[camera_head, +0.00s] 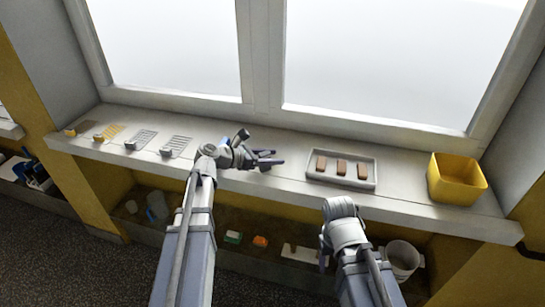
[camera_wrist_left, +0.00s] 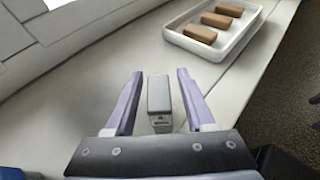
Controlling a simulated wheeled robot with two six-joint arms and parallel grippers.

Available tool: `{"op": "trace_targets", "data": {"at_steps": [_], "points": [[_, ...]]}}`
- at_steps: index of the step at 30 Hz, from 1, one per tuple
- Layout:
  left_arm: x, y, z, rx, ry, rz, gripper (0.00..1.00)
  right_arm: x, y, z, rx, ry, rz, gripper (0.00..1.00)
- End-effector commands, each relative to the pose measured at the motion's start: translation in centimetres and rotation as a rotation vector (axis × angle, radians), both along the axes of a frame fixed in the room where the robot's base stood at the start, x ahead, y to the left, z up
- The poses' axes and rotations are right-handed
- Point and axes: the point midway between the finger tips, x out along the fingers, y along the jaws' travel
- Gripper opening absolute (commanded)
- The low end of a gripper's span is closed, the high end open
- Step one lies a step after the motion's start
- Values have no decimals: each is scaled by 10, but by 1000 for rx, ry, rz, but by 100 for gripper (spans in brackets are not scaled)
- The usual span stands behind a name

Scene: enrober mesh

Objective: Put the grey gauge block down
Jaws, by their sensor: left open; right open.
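The grey gauge block (camera_wrist_left: 160,95) stands between the two fingers of my left gripper (camera_wrist_left: 160,98) in the left wrist view. A gap shows on each side of the block, so the open fingers do not grip it. It appears to rest on the pale sill. In the head view my left gripper (camera_head: 268,160) is low over the sill (camera_head: 290,182), left of the white tray. The block is too small to make out clearly there.
The white tray (camera_head: 340,183) holds 3 brown bars, right of my left gripper. A yellow bin (camera_head: 457,180) stands further right. Several mesh pieces with small blocks, including a grey mesh (camera_head: 178,147), lie to the left. A window frame borders the back.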

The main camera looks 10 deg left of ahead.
Motion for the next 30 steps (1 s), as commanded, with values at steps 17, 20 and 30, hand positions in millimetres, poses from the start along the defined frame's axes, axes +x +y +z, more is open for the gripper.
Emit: {"op": "trace_targets", "data": {"at_steps": [17, 20, 30], "points": [[-67, 71, 42, 0, 1, 4, 54, 0, 0, 42, 0, 0, -1, 67], [-71, 76, 44, 0, 0, 3, 54, 0, 0, 44, 0, 0, -1, 67], [-74, 80, 45, 0, 0, 1, 54, 0, 0, 45, 0, 0, -1, 67]]}}
